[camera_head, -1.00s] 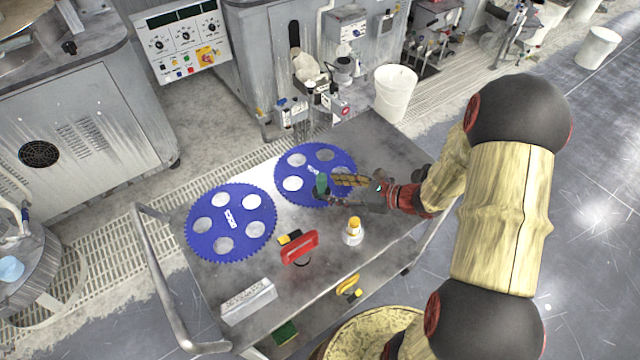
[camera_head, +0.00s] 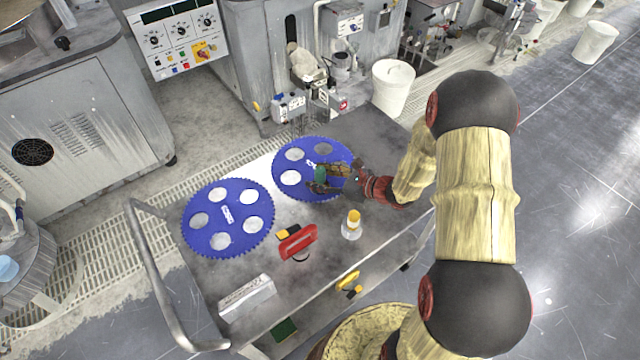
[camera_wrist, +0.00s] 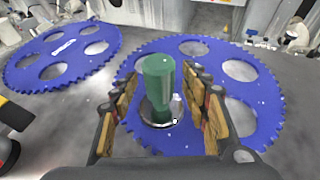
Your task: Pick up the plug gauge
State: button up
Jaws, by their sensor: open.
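The plug gauge, with a green handle (camera_wrist: 159,78) and a shiny metal base, stands upright on the right-hand blue toothed disc (camera_wrist: 262,98). In the head view the green handle (camera_head: 320,174) shows at the tip of my gripper (camera_head: 328,178), partly covered by it. In the wrist view my gripper (camera_wrist: 162,112) is open, with one finger on each side of the gauge. Gaps show between the fingers and the green handle. The disc also shows in the head view (camera_head: 290,181).
A second blue disc (camera_head: 203,240) lies to the left on the metal cart (camera_head: 375,136). A red-handled tool (camera_head: 298,242), a bottle with a yellow cap (camera_head: 352,226) and a grey block (camera_head: 246,297) stand nearer the front. A white bin (camera_head: 392,91) stands behind the cart.

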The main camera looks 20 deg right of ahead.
jog(key=shift+c, duration=0.4)
grip_shut()
jog(key=shift+r, duration=0.1)
dwell(0.5)
